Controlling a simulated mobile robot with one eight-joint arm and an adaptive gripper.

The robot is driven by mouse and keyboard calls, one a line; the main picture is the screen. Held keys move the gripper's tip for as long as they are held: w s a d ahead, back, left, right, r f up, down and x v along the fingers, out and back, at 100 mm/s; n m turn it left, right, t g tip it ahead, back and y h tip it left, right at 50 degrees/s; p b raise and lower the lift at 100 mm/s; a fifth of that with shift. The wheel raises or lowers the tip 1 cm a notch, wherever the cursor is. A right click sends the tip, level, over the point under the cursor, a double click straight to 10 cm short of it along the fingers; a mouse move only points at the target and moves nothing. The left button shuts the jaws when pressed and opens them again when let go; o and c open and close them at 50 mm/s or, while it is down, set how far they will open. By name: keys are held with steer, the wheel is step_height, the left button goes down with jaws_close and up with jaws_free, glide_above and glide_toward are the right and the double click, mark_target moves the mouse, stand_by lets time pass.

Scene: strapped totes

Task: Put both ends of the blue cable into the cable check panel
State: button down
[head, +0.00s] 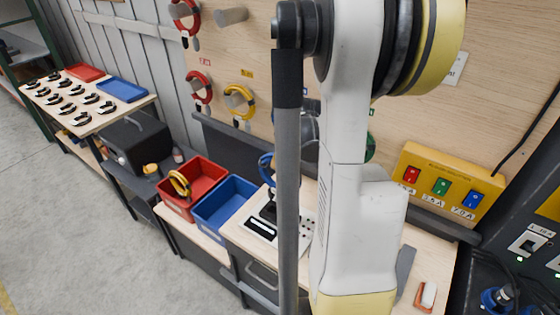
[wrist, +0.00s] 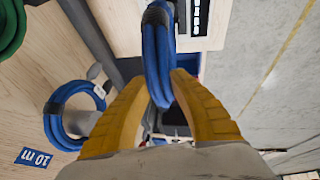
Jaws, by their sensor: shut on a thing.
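My gripper (wrist: 160,88) has yellow fingers closed on a blue cable coil (wrist: 157,45) with a black wrap, in the wrist view. The held coil also shows in the head view (head: 265,166), left of my arm, above the bench. My gripper is hidden behind my arm there. Both cable ends are not clearly visible. A white panel (head: 246,228) with dark slots and small holes lies on the bench below the coil; it seems to be the cable check panel. Its edge shows in the wrist view (wrist: 213,35), beyond the coil.
Another blue coil (wrist: 52,132) hangs on the board by a 10 m label. Red (head: 199,88) and yellow (head: 239,100) coils hang farther left. A red tote (head: 206,169) and a blue tote (head: 222,209) stand left of the panel. A yellow box (head: 450,170) with coloured sockets is right.

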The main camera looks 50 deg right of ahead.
steer(key=shift+w, duration=0.15)
steer(key=shift+s+f, duration=0.1)
steer(key=shift+s, duration=0.15)
steer(key=shift+a+f+b, duration=0.1)
steer(key=shift+f+b, duration=0.1)
steer(key=shift+b, duration=0.15)
steer(key=b, duration=0.3)
glide_above(280, 184)
steer(key=shift+s+a+f, duration=0.15)
steer(key=shift+s+f, duration=0.05)
steer(key=shift+f, duration=1)
steer(key=shift+s+a+f, duration=0.1)
steer(key=shift+s+f, duration=0.05)
steer(key=shift+f, duration=1.05)
steer(key=shift+f+b, duration=0.4)
steer(key=shift+b, duration=0.2)
steer(key=shift+s, duration=0.25)
steer(key=shift+f+b, duration=1.6)
steer(key=shift+b, duration=0.05)
steer(key=c, duration=1.2)
jaws_free()
